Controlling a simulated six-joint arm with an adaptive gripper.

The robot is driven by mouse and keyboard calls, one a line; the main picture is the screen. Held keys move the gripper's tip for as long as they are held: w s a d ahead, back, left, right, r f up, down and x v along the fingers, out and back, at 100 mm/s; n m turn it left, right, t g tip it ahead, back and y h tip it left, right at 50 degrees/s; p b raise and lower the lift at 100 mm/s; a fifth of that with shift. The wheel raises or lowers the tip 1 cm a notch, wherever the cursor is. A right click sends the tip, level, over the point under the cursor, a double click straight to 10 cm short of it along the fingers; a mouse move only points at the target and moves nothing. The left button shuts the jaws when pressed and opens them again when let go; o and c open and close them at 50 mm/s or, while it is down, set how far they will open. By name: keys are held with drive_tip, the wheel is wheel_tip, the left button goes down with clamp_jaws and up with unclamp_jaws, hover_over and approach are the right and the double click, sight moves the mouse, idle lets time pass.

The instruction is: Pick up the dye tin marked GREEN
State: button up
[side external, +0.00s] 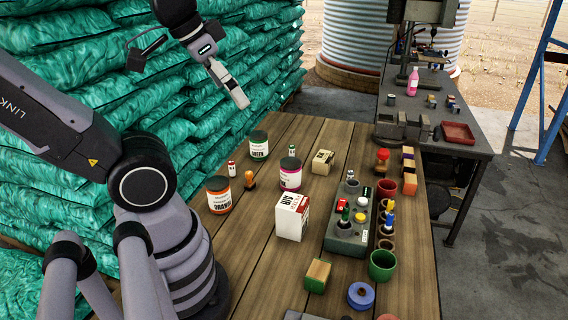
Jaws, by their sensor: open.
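The dye tin marked GREEN (259,145) stands upright on the wooden table near its far left edge. It has a dark lid, a white label band and a green lower part. My gripper (240,98) is above and slightly left of the tin in the picture, apart from it and empty. Its fingers point down and to the right, seen nearly edge-on. Nothing hides the tin.
An orange tin (219,195) and a magenta tin (290,174) stand nearby. A small red-and-white bottle (231,169) is just left of the green tin. A white box (292,216) and a grey holder (346,238) stand further right. Stacked green sacks (60,110) rise behind.

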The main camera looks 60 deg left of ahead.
drive_tip(key=w+a+m+g+y, duration=0.3)
drive_tip(key=w+a+g+y, duration=0.15)
drive_tip(key=w+a, duration=0.75)
drive_tip(key=m+g+y, duration=0.4)
drive_tip(key=m+y, duration=0.5)
drive_tip(key=m, duration=0.4)
hover_over(262, 136)
drive_tip(key=f, duration=2.5)
drive_tip(key=shift+d+f, duration=0.25)
drive_tip(key=shift+f, duration=0.15)
wheel_tip(262, 136, down, 8)
drive_tip(key=shift+r, duration=0.15)
drive_tip(key=shift+x, duration=1.5)
drive_tip(key=shift+w+r, duration=0.1)
drive_tip(key=shift+r, duration=0.05)
drive_tip(key=shift+c, duration=0.4)
drive_tip(key=shift+a+t, duration=0.1)
drive_tip(key=shift+t, duration=0.15)
drive_tip(key=c, duration=1.2)
